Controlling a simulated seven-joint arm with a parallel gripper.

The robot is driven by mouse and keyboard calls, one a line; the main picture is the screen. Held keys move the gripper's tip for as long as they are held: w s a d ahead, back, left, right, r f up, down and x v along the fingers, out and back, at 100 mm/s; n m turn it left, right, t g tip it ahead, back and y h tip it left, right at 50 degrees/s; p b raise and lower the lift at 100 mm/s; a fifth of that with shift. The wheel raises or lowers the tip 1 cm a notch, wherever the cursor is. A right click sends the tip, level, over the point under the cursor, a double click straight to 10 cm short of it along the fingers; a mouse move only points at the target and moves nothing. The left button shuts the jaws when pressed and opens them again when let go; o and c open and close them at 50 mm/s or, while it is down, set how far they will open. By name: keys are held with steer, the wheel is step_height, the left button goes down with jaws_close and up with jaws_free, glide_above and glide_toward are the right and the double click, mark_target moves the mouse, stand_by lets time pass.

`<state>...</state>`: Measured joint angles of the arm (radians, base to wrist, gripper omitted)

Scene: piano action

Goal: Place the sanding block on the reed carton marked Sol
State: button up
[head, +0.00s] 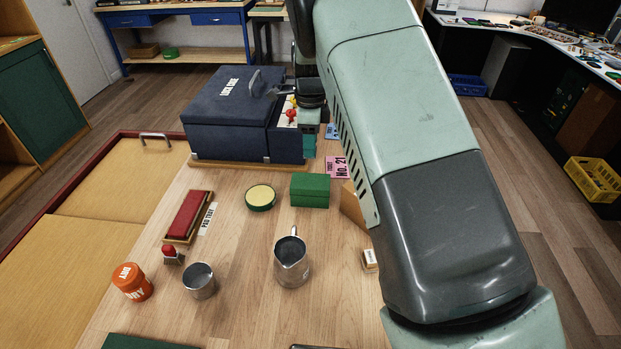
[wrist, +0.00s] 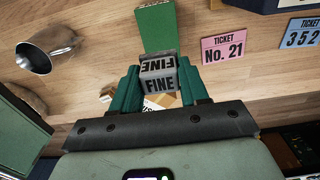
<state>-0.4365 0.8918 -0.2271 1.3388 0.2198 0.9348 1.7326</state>
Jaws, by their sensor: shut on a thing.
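The sanding block (wrist: 158,80) is a small grey block marked FINE on two faces. It shows in the wrist view between the green fingertips of my gripper (wrist: 160,88), which is shut on it. Cream and tan pieces show partly behind and below the block, but I cannot read any marking on them. I cannot make out a carton marked Sol in either view.
A green box (head: 310,190) lies just beyond the block in the wrist view (wrist: 155,28). A metal pitcher (head: 291,263), a metal cup (head: 199,281) and an orange jar (head: 132,282) stand nearby. A pink No. 21 ticket (wrist: 222,48) lies flat. A dark blue case (head: 230,115) stands behind.

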step_height(320, 180, down, 9)
steer(key=shift+d+f, duration=0.1)
steer(key=shift+f, duration=0.1)
stand_by(0.3)
steer(key=shift+f, duration=0.1)
steer(key=o, duration=1.1)
steer(key=shift+c, duration=0.2)
